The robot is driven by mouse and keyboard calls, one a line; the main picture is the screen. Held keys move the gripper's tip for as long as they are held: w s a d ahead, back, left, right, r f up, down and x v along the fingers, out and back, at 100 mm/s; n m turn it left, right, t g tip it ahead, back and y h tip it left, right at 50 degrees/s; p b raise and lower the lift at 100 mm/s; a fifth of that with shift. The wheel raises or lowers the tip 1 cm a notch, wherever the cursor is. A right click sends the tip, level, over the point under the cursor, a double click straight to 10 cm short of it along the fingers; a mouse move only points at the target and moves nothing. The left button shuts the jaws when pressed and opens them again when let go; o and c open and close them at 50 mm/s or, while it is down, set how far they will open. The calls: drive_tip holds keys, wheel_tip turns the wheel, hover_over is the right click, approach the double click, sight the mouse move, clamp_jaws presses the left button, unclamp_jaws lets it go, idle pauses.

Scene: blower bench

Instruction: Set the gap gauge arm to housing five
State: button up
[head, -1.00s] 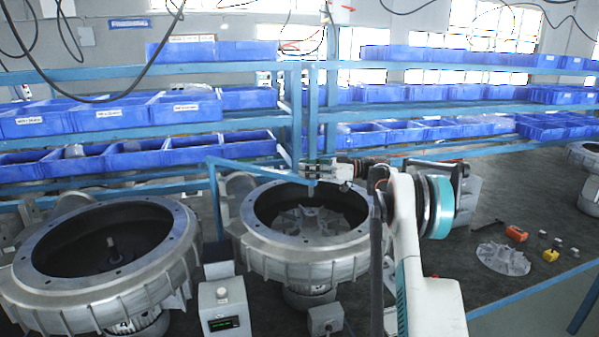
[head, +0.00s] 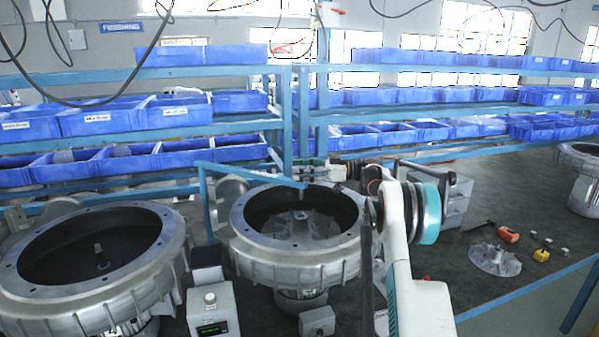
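The gap gauge arm (head: 252,174) is a thin blue bar on a blue post at the left of the middle blower housing (head: 250,245). It reaches over that housing's far rim, and its tip, with a short pointer hanging down, is above the opening. The middle housing is a grey metal ring with a finned impeller (head: 301,228) inside. I cannot read a number on it. My gripper (head: 312,171) is at the arm's tip, coming in from the right. It is small and partly merged with the tip, so I cannot tell whether its fingers are closed on it.
A second housing (head: 30,302) without a visible impeller stands at the left. A grey box with a small display (head: 211,312) stands between the housings. A loose impeller (head: 495,260), an orange tool (head: 507,234) and small blocks lie at right. Blue bin shelves line the back.

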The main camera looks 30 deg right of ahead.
drive_tip(key=shift+w+a, duration=0.1)
drive_tip(key=shift+a, duration=0.1)
drive_tip(key=v, duration=1.2)
drive_tip(key=shift+d, duration=0.1)
